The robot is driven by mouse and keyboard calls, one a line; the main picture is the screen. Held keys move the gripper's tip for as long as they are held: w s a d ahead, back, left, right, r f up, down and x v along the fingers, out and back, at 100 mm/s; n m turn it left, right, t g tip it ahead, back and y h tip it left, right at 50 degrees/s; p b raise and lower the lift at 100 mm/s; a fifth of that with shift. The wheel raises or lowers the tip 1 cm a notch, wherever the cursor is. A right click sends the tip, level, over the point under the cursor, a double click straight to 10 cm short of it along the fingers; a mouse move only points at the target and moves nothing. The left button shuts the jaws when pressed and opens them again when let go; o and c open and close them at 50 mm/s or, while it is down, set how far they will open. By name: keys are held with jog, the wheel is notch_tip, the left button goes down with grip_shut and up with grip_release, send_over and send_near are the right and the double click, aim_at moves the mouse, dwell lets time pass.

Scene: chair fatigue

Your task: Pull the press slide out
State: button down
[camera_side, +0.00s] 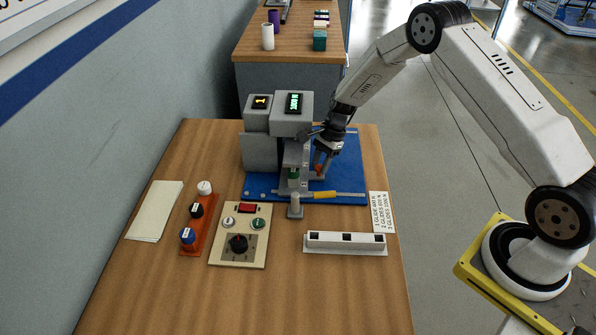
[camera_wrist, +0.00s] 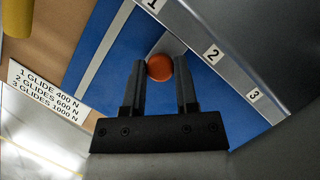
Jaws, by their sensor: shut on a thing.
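The grey press (camera_side: 262,152) stands on a blue base plate (camera_side: 350,188), with small lit displays on its top blocks. My gripper (camera_side: 320,168) reaches down at the press's right side. An orange-red round knob (camera_side: 318,167) is there, low and beside the press. In the wrist view my gripper (camera_wrist: 160,72) has the knob (camera_wrist: 159,67) between its fingertips and is shut on it. A grey bar (camera_wrist: 225,58) marked 1, 2 and 3 runs diagonally beside the knob. How the knob joins the press slide is hidden.
In front of the press are a control panel (camera_side: 240,252), an orange rack (camera_side: 200,228) with several knobbed pieces, and a white holder (camera_side: 345,242). A label card (camera_side: 381,212) lies at right, paper (camera_side: 154,210) at left. The table's front is clear.

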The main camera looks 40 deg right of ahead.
dwell(0.6)
jog(key=s+d, duration=1)
jog(key=shift+s+d, duration=0.1)
jog(key=shift+d, duration=0.1)
jog(key=shift+c, duration=2)
grip_release()
jog(key=shift+r, duration=0.15)
jog(key=v, duration=0.7)
jog(key=shift+r, duration=0.25)
jog(key=shift+d, duration=0.15)
